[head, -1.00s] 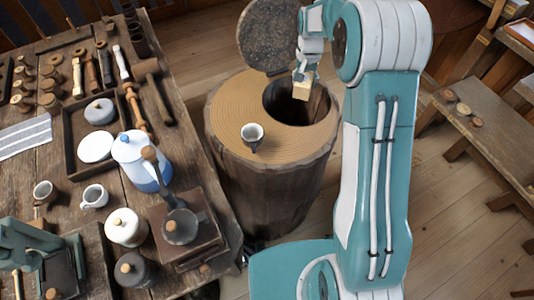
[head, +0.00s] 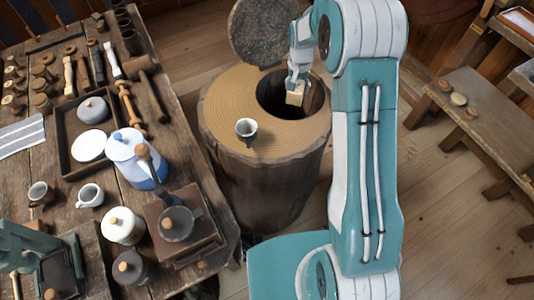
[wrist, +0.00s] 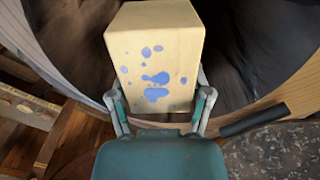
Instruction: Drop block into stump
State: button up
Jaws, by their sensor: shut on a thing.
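A pale wooden block (head: 295,94) with blue blotches on one face is held in my gripper (head: 294,80). In the wrist view the block (wrist: 155,55) fills the upper middle, with the fingers of my gripper (wrist: 160,105) pressed on its two sides. The stump (head: 265,175) is a wide, hollow wooden cylinder with a ringed top and a dark round opening. The block is over this opening in the head view. In the wrist view the dark inside of the stump lies behind the block, with the stump's rim (wrist: 272,98) curving below right.
A round grey lid (head: 264,32) stands raised behind the opening. A cluttered workbench (head: 185,110) is at left, and a low bench (head: 475,95) at right.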

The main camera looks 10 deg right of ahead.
jog(key=shift+d, duration=0.1)
jog(key=o, duration=1.2)
jog(key=r, duration=1.2)
jog(key=shift+w+a, duration=0.1)
jog(key=shift+a, duration=0.1)
